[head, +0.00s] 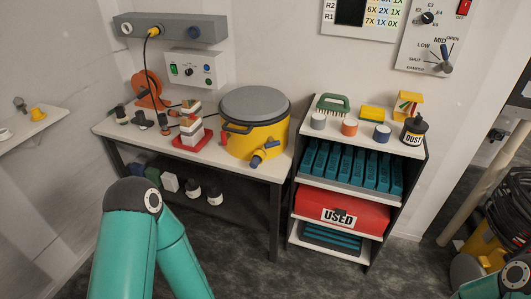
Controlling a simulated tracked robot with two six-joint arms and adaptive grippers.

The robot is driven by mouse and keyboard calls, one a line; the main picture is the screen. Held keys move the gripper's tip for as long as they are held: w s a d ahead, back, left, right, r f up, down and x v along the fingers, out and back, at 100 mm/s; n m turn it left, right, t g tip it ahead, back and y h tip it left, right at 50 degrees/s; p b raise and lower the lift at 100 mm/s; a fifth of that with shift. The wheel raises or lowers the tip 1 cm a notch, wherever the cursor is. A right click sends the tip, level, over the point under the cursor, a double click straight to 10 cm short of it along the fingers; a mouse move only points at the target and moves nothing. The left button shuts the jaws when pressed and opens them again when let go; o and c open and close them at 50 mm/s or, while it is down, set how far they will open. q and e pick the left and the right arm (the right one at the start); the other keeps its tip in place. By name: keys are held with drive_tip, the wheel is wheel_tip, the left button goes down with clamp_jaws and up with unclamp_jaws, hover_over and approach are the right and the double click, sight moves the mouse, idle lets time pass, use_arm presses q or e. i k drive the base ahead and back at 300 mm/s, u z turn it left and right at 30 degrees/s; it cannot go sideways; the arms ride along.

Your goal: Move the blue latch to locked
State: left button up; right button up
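A yellow drum (270,138) with a grey lid (255,103) stands at the right end of the bench. A small blue part (256,161) sits at the end of a yellow fitting low on its front. A dark handle-like piece (238,128) lies against the drum's upper left side, with a small blue-looking end. I cannot tell which blue part is the latch, or its locked or unlocked position. My teal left arm rises at lower left, and part of my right arm shows at the lower right corner. Neither gripper is in view.
The bench (180,152) also holds a red stand (192,135) with stacked blocks, an orange reel (149,88) and small dark items. A shelf unit (289,215) stands to the right, with a red USED box (343,211). Open floor lies in front.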

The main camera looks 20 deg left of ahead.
sight(273, 143)
drive_tip(key=k, duration=1.05)
drive_tip(key=z, duration=0.5)
drive_tip(key=i, duration=2.2)
drive_tip(key=u, duration=0.45)
